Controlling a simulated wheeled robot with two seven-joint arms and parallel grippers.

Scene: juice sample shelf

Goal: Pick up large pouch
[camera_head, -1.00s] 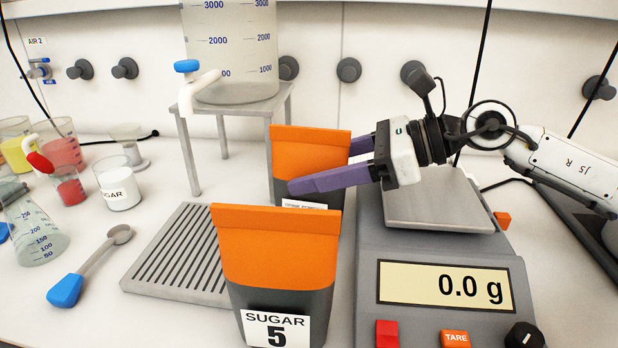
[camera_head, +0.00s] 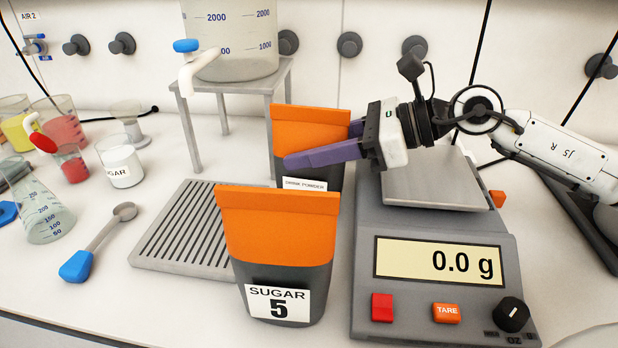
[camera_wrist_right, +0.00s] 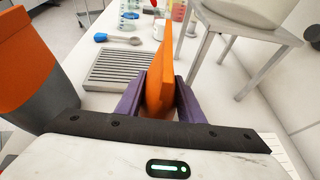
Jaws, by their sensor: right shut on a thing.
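A rear pouch (camera_head: 308,128), orange on top and dark grey below, stands behind the front pouch, with a label that seems to read "drink powder". My right gripper (camera_head: 305,152) reaches in from the right with its purple fingers shut on the rear pouch's upper part. In the right wrist view the pouch's orange top (camera_wrist_right: 160,85) sits between the two fingers. The front pouch (camera_head: 278,240), same colours, is labelled "SUGAR 5" and stands upright and apart from the fingers. It shows larger, but it is nearer. My left gripper is not in view.
A scale (camera_head: 445,225) reading 0.0 g stands right of the pouches under my right arm. A slotted grey tray (camera_head: 185,250) lies left. A metal stand (camera_head: 187,115) with a large tapped container is behind. A scoop (camera_head: 95,245), flask and beakers occupy the left.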

